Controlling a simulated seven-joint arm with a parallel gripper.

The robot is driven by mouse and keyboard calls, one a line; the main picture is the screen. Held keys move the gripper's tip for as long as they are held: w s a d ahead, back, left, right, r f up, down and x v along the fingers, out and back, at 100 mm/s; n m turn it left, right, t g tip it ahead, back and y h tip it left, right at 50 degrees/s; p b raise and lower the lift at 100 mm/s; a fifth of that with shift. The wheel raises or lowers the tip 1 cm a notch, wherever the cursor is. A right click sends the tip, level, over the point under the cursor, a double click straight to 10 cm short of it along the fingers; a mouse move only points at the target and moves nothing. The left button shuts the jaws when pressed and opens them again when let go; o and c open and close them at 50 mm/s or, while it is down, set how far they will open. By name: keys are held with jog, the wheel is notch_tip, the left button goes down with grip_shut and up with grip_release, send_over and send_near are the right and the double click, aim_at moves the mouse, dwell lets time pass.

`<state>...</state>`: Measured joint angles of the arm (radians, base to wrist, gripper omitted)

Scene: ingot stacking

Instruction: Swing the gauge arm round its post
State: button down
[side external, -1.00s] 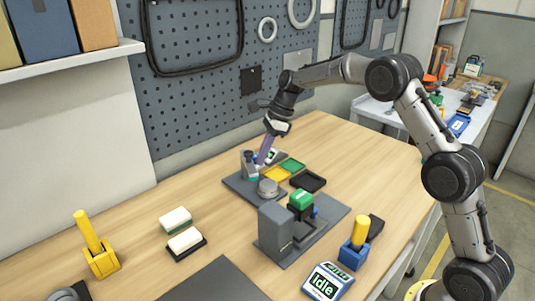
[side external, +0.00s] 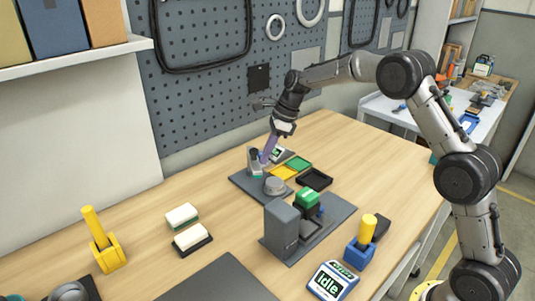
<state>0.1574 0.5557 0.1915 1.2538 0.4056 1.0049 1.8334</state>
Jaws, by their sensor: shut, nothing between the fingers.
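The gauge stand (side external: 254,161) is a small grey upright piece on a dark base plate (side external: 243,181) near the back of the bench. I take it for the post with the gauge arm; the arm itself is too small to make out. My gripper (side external: 266,156) has purple fingers pointing down, shut and empty, close to the right of the stand. I cannot tell whether the fingertips touch it. A round grey disc-shaped block (side external: 275,187) sits on the same plate in front of the stand. A small display (side external: 276,153) stands behind the fingers, partly hidden.
Left are two white-topped blocks (side external: 182,216) and a yellow lever (side external: 102,242).

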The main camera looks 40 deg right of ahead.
aim_at(253, 164)
jog(key=a+m, duration=0.1)
jog(key=m, duration=0.1)
jog(key=w+a+m+t+h, duration=0.1)
jog(key=m, duration=0.1)
jog(key=shift+a, duration=0.4)
jog(key=shift+w+a, duration=0.15)
jog(key=shift+a, duration=0.2)
dwell(0.3)
jog(key=shift+s+d, duration=0.2)
jog(key=shift+s, duration=0.1)
jog(key=s+d+r, duration=0.3)
jog(key=s+r, duration=0.3)
jog(key=r, duration=0.3)
jog(key=shift+d+r, duration=0.15)
jog(key=shift+d, duration=0.05)
